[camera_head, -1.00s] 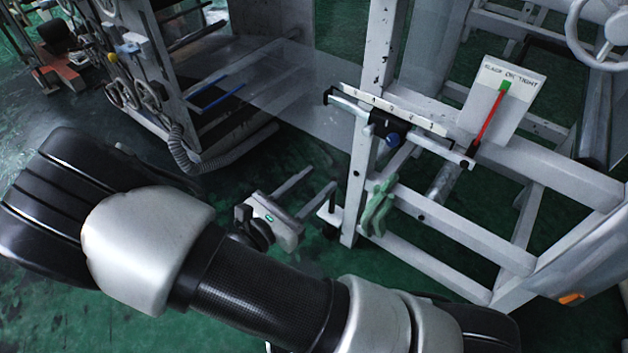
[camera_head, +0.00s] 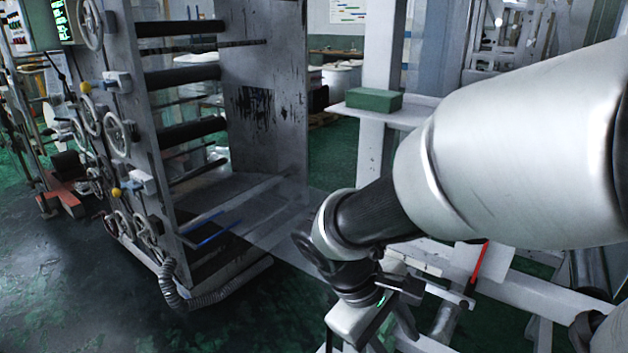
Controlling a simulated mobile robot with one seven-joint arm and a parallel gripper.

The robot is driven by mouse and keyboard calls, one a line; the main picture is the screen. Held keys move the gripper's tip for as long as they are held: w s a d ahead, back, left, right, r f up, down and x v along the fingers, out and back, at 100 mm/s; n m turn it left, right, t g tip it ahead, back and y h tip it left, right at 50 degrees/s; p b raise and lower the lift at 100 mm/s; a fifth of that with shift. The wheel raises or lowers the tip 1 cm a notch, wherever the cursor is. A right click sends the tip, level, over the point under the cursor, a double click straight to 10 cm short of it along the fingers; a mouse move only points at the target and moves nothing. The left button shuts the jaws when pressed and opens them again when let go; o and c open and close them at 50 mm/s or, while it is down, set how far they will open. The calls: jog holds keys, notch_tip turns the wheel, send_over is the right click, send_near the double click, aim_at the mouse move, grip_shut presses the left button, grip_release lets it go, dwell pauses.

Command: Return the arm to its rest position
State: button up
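My arm reaches in from the right side of the head view and bends down near the middle. My gripper (camera_head: 362,318) hangs low at the end of it, in front of the white frame. Its small green light faces the camera. The fingers are partly cut off by the bottom edge and blend with the frame bars, so their opening cannot be made out. No held object is visible.
A grey roller tower (camera_head: 268,110) with handwheels (camera_head: 118,138) stands at left. A ribbed hose (camera_head: 185,296) lies at its foot. A green block (camera_head: 374,99) sits on a white shelf (camera_head: 415,117). A red-handled tool (camera_head: 479,262) is right of my gripper. Floor at lower left is clear.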

jog(key=s+r+m+t+y+p, duration=0.1)
jog(key=r+m+p, duration=0.3)
jog(key=r+p, duration=0.5)
jog(key=s+r+m+t+y+p, duration=0.2)
jog(key=r+p, duration=0.8)
jog(key=r, duration=1.2)
jog(key=shift+s+d+m+t+y, duration=0.2)
jog(key=shift+d+m+t+y, duration=0.15)
jog(key=shift+m+t+y, duration=0.8)
